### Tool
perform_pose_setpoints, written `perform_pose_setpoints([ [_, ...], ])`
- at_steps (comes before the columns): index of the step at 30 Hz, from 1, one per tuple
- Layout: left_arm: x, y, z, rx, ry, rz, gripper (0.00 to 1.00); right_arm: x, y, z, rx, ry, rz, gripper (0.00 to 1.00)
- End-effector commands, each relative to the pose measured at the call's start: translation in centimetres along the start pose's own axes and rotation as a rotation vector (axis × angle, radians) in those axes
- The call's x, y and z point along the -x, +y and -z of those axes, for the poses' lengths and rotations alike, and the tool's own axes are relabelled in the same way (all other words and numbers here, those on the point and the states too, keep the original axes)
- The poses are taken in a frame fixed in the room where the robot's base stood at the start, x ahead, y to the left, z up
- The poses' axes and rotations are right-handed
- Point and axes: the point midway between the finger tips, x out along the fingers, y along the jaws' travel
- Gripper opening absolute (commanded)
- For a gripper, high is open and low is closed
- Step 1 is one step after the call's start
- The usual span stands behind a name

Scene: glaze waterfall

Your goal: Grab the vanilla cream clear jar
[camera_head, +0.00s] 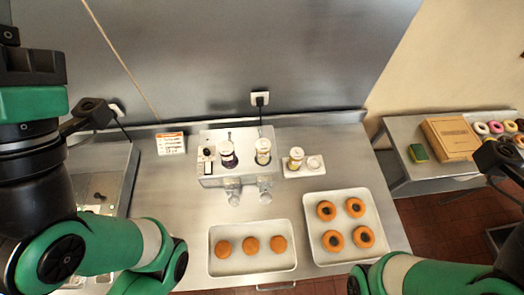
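Two jars stand in the clear-sided dispenser: one with dark purple contents (227,155) on the left and one with pale cream contents (263,152) on the right. A third small jar (296,158) with a yellowish band stands upright on a white tray (289,172) to the right of the dispenser. The labels are too small to read, so I cannot tell which jar is vanilla cream. The dark end of my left arm (35,65) is at the upper left, and part of my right arm's end (500,156) shows at the right edge. Both are far from the jars; their fingers cannot be made out.
The dispenser (208,180) stands on the steel table (180,205). Trays of plain donuts (250,246) and ring donuts (340,218) lie in front. An orange-white card (171,143) stands at the back left. A side table holds a box (449,138), sponge (418,153) and coloured donuts (495,127).

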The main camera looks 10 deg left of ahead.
Motion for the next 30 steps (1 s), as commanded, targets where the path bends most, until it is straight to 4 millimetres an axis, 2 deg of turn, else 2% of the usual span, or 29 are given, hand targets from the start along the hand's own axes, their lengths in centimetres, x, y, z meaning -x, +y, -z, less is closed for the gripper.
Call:
perform_pose_setpoints([
  [3, 0.0, 0.0, 0.0, 0.0, 0.0, 0.0, 0.0, 0.0, 0.0, 0.0, 0.0, 0.0, 0.0, 0.5],
  [20, 0.0, 0.0, 0.0, 0.0, 0.0, 0.0, 1.0, 0.0, 0.0, 0.0, 0.0, 0.0, 0.0, 0.5],
  [30, 0.0, -0.07, 0.12, 0.046, 0.006, 0.003, 1.0, 0.0, 0.0, 0.0, 0.0, 0.0, 0.0, 0.5],
])
